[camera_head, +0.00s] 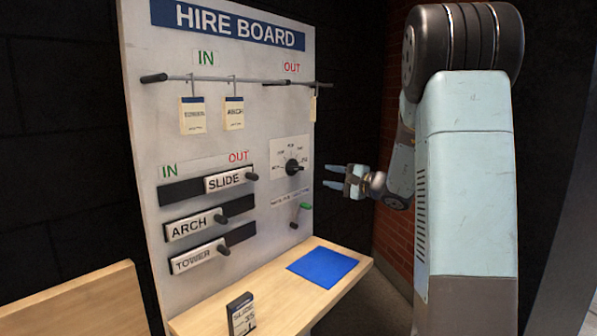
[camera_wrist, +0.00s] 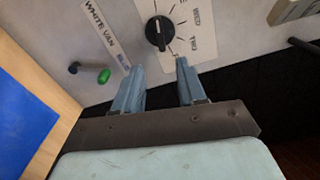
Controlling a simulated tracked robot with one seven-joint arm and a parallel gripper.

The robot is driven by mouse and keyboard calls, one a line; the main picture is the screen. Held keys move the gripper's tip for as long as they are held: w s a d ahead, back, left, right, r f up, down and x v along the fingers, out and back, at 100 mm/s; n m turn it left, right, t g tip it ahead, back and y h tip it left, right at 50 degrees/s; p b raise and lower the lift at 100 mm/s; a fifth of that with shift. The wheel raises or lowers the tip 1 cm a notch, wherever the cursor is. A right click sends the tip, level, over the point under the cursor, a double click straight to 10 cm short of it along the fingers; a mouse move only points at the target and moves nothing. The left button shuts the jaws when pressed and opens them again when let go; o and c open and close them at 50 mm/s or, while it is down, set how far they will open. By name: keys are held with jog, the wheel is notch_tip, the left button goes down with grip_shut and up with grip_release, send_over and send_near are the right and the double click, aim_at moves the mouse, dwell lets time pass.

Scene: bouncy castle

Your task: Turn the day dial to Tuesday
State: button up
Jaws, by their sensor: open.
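The day dial is a black round knob (camera_head: 292,167) on a white plate (camera_head: 283,149), on the right part of the hire board. Day labels ring it in small print; I cannot read them surely. In the wrist view the two fingers (camera_wrist: 160,66) are open and empty, just below the knob.
A green-tipped lever (camera_wrist: 104,76) and a WHITE VAN label (camera_wrist: 104,28) are beside the dial. SLIDE (camera_head: 226,181), ARCH (camera_head: 189,228) and TOWER (camera_head: 194,258) sliders with black pegs stick out at left. A rail (camera_head: 230,80) with hanging tags runs above. A shelf with a blue mat (camera_head: 323,266) lies below.

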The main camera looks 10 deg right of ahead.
aim_at(300, 169)
jog(key=x, duration=1.3)
jog(key=shift+c, duration=0.2)
grip_shut()
jog(key=shift+a, duration=0.25)
jog(key=shift+d+f, duration=0.1)
